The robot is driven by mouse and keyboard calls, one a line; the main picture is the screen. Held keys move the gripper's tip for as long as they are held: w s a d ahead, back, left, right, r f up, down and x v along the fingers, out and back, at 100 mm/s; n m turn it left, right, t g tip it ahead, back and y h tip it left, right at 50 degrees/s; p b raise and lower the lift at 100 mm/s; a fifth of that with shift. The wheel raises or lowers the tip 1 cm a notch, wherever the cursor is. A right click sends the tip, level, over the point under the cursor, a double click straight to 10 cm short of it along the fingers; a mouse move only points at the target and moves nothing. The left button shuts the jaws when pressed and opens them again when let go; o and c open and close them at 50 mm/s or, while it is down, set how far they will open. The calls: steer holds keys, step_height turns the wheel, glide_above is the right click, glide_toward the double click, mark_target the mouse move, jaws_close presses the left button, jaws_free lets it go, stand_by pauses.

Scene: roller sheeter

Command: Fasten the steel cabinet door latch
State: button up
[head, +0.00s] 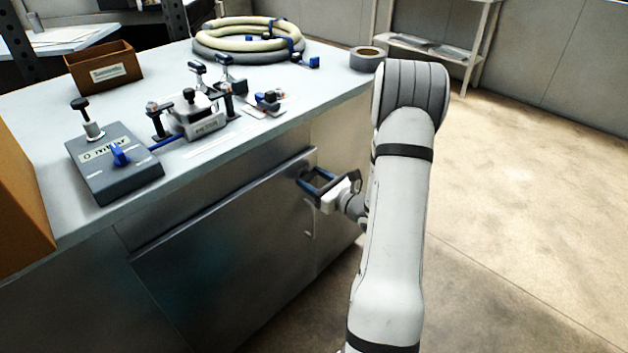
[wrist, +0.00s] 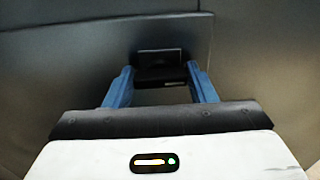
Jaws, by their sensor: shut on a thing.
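The steel cabinet door (head: 225,245) is the broad grey panel on the front of the bench cabinet. My gripper (head: 310,180) is at the door's upper right edge. In the wrist view its blue fingers (wrist: 160,80) close on a small dark latch part (wrist: 160,57) on the cabinet front, close to a vertical seam. The fingers hide part of the latch, and its exact position is unclear.
A small pale handle (head: 309,220) is on the door below my gripper. The worktop (head: 320,95) above holds a grey box with a blue knob (head: 115,170), a clamp fixture (head: 197,115), coiled hose (head: 248,42) and a tape roll (head: 367,59). Floor on the right is clear.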

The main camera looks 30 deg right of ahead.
steer(key=n+b, duration=0.2)
steer(key=b, duration=0.1)
steer(key=n+b, duration=0.2)
steer(key=b, duration=0.1)
steer(key=shift+f, duration=0.35)
steer(key=n+b, duration=0.3)
steer(key=b, duration=0.1)
steer(key=n+b, duration=0.2)
steer(key=b, duration=0.2)
steer(key=shift+s+a+f+n+b, duration=0.1)
steer(key=shift+a+f+n+b, duration=0.1)
steer(key=shift+n+b, duration=0.15)
steer(key=n+b, duration=0.4)
steer(key=b, duration=0.3)
steer(key=shift+n, duration=0.25)
steer(key=shift+r+n+b, duration=0.25)
steer(key=shift+n+b, duration=1.05)
steer(key=shift+n, duration=0.3)
steer(key=o, duration=1)
